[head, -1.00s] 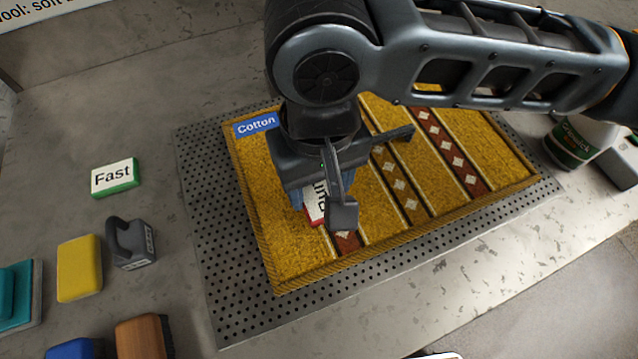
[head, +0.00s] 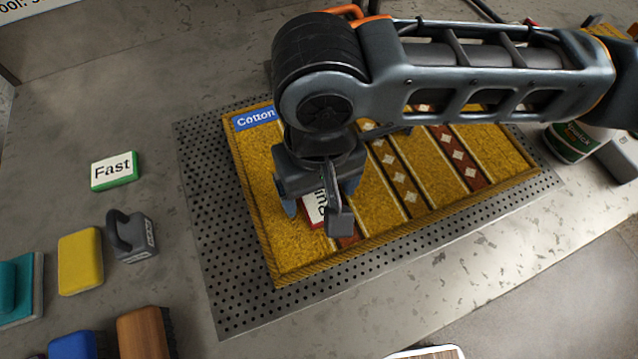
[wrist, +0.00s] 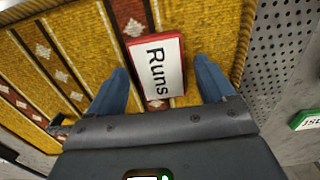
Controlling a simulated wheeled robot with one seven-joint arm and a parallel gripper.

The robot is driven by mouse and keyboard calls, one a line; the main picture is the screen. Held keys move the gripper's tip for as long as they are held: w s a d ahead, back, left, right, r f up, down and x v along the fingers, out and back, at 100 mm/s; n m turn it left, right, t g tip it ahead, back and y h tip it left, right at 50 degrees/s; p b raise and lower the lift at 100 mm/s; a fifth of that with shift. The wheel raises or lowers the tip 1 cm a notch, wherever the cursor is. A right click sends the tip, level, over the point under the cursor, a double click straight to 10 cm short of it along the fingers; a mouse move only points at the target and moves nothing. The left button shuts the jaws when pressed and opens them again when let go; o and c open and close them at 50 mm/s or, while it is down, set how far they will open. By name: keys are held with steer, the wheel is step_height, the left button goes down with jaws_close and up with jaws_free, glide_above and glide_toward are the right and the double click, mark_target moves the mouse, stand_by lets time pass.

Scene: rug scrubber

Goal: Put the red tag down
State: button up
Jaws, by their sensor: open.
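The red tag (wrist: 158,70) has a white face reading "Runs" and a red edge. It lies flat on the yellow rug (head: 285,255), over the left part, and in the head view the tag (head: 314,208) is partly hidden by my gripper. My gripper (head: 318,212) is open above it. In the wrist view the two blue fingers of my gripper (wrist: 160,85) stand apart on either side of the tag, with gaps between them and it.
The rug lies on a perforated grey mat (head: 215,290). To the left are a green "Fast" tag (head: 114,171), a grey weight (head: 131,237), a yellow sponge (head: 80,261), a teal scrubber (head: 18,290) and a brown brush (head: 141,332). A tub (head: 572,138) stands at right.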

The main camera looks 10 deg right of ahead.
mark_target(318, 197)
step_height(318, 197, up, 12)
steer(key=shift+r, duration=0.15)
stand_by(0.5)
steer(key=shift+a, duration=0.1)
